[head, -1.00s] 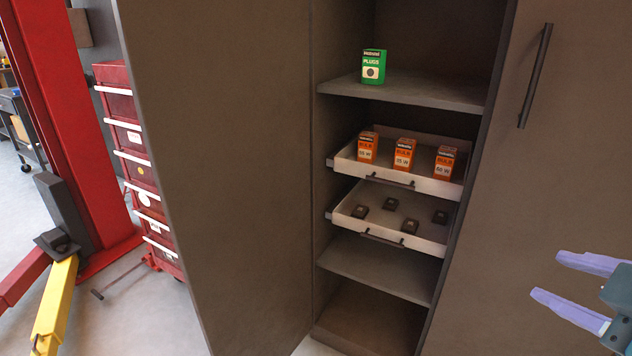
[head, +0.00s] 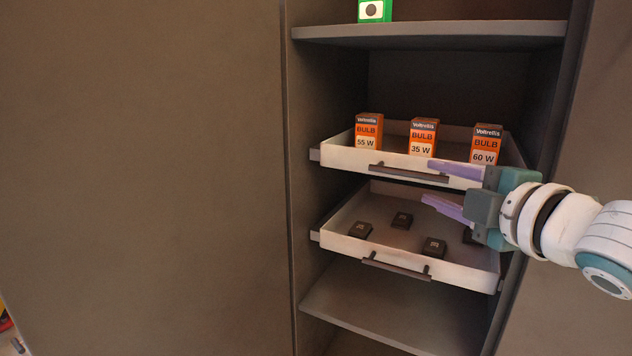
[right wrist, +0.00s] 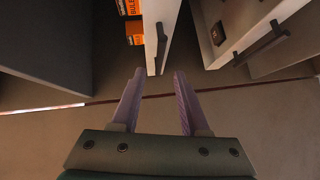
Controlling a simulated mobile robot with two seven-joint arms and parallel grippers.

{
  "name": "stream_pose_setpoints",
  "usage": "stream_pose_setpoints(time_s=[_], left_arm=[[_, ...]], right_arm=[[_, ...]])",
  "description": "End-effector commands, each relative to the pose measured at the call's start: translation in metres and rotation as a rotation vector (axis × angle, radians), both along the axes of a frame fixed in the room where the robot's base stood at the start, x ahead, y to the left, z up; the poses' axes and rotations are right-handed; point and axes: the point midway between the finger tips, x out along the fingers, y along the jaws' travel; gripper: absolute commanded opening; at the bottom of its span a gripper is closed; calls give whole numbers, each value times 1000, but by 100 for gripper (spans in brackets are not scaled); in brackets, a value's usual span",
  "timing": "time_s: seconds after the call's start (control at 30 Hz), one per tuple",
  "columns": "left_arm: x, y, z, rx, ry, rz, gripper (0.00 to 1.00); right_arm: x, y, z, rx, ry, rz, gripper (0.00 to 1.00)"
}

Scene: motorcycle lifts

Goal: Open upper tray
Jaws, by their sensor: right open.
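The upper tray (head: 345,158) is a pale shallow drawer in the open cabinet, with a dark bar handle (head: 395,172) on its front. It holds orange bulb boxes marked 55 W (head: 368,132), 35 W (head: 423,138) and 60 W (head: 486,145). My right gripper (head: 428,183) is open and empty, its purple fingers near the right end of this handle, one above the other. In the right wrist view the upper tray's handle (right wrist: 161,46) lies just beyond the fingertips, roughly between their lines and apart from them. My left gripper is out of view.
The lower tray (head: 345,242) with its handle (head: 395,266) and several dark small parts sits below. A green box (head: 375,10) stands on the shelf (head: 430,32) above. A cabinet door (head: 140,170) fills the left side.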

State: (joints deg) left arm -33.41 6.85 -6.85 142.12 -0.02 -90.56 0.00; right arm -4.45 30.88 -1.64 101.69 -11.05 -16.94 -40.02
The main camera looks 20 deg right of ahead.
Motion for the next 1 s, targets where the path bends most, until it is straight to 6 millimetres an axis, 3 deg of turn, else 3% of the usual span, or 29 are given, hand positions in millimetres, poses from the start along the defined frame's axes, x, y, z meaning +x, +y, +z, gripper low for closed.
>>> stream_pose_setpoints(time_s=[0.1,0.3,0.73,1.0], left_arm=[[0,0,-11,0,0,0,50],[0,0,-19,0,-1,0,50],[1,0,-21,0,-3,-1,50],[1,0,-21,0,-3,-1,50]], right_arm=[[21,-2,-5,1,-4,-1,45],[43,-3,-8,0,-1,0,45],[51,-3,-8,1,1,-1,45],[51,-3,-8,2,1,-1,14]])
